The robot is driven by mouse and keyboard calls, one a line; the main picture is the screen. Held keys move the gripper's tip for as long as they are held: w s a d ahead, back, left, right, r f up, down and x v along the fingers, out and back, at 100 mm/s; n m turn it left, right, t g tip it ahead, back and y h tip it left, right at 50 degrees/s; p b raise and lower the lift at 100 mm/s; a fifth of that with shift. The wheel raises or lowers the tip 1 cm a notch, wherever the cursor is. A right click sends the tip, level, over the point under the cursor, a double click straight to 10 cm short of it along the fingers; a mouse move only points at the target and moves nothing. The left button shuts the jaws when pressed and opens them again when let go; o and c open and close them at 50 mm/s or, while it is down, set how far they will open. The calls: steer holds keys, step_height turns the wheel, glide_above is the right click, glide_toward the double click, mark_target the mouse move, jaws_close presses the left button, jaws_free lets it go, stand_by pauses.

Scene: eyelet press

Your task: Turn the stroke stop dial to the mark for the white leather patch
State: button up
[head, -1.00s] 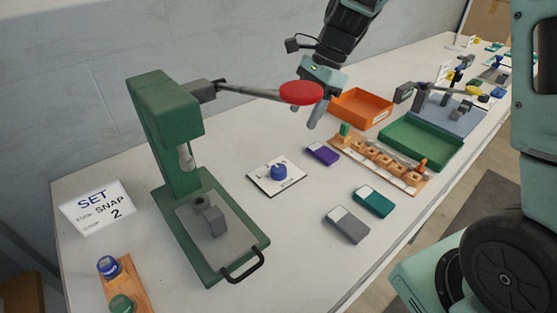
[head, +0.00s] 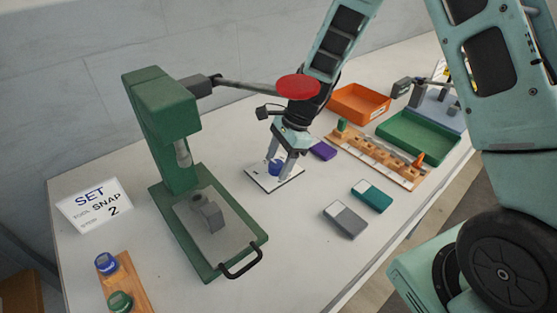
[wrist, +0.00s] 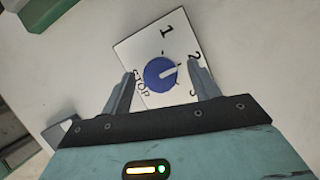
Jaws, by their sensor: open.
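The stroke stop dial (wrist: 160,75) is a blue round knob with a white pointer line, on a white plate (wrist: 135,48) marked STOP, 1, 2 and 3. In the wrist view the pointer line points roughly toward the 2. My gripper (head: 279,175) is open above the plate. In the wrist view its fingers (wrist: 160,70) are on either side of the knob, with gaps between them and it. In the head view the fingers partly hide the dial (head: 275,167). I cannot identify a white leather patch.
The green press (head: 165,130) stands left, its red-knobbed lever (head: 297,88) overlapping my arm in view. A sign (head: 94,206) reads SET, TOOL SNAP, STOP 2. Grey (head: 345,221) and teal (head: 371,196) blocks lie right; a purple block (head: 323,150) lies behind. Trays stand farther back.

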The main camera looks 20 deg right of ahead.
steer(key=c, duration=1)
steer(key=shift+o, duration=0.2)
steer(key=shift+r+n+p, duration=0.1)
steer(key=shift+n+p, duration=0.3)
steer(key=shift+n+g+p, duration=0.4)
steer(key=shift+n+p, duration=0.1)
steer(key=shift+n, duration=0.1)
steer(key=n+p, duration=0.1)
steer(key=n+g+p, duration=0.1)
steer(key=n, duration=0.1)
steer(key=shift+w+a+n, duration=0.1)
steer(key=shift+w+n, duration=0.05)
steer(key=shift+n, duration=0.15)
steer(key=n+g+h, duration=0.1)
steer(key=n, duration=0.2)
steer(key=n+g+h+p, duration=0.1)
steer(key=n, duration=0.2)
steer(key=shift+w+a+p, duration=0.1)
steer(key=shift+p, duration=0.2)
steer(key=shift+n, duration=0.3)
